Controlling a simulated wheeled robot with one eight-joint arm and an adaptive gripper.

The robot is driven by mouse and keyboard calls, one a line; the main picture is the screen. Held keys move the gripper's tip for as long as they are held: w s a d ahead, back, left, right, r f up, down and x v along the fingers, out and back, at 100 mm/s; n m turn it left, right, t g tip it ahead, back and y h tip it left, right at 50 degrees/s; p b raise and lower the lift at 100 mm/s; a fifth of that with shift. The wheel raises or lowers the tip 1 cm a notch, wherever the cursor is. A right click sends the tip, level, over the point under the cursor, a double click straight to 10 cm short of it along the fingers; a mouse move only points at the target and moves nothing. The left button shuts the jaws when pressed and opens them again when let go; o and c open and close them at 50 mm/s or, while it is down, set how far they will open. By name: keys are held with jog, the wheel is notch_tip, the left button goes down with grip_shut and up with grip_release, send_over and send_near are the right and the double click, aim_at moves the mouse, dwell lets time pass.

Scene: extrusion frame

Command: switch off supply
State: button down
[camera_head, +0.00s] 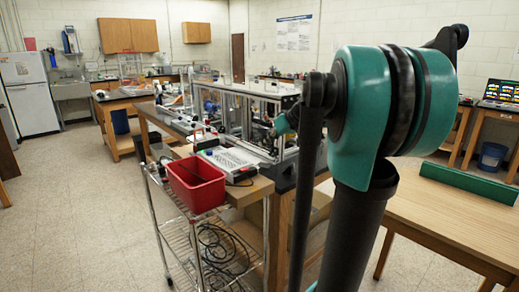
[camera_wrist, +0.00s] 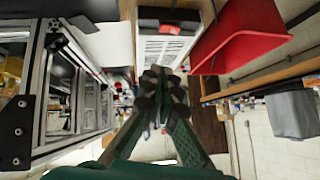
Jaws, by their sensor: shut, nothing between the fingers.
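A pale grey box with a slotted top (camera_head: 235,160), which looks like the supply, stands on the wooden bench beside the red bin. A white box with a dark and red part (camera_wrist: 165,45), probably the same one, shows in the wrist view beyond my fingertips. Its switch is too small to make out. My gripper (camera_wrist: 160,78) has teal fingers with dark tips, closed together and empty. The tips overlap the box's edge in the picture; I cannot tell whether they touch it. In the head view a teal part of my arm shows by the extrusion frame; the fingertips are not clear there.
The red bin (camera_head: 197,183) sits on a wire cart (camera_head: 185,250) with cables below; it also shows in the wrist view (camera_wrist: 240,35). The aluminium extrusion frame (camera_head: 245,115) stands close to the box. A wooden table (camera_head: 455,220) is at right. Floor at left is clear.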

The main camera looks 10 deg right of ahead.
jog(key=shift+s+d+r, duration=0.1)
jog(key=shift+s+r, duration=0.05)
send_over(239, 169)
jog(key=d, duration=0.4)
jog(key=shift+y, duration=0.3)
jog(key=f, duration=0.6)
jog(key=shift+s+a+f, duration=0.2)
jog(key=shift+a, duration=0.05)
jog(key=shift+s+a+f, duration=0.15)
jog(key=shift+f, duration=0.45)
jog(key=shift+s+a+f, duration=0.1)
jog(key=shift+f, duration=0.45)
jog(key=shift+s+a+f, duration=0.1)
jog(key=shift+a+f, duration=0.1)
jog(key=shift+f, duration=0.6)
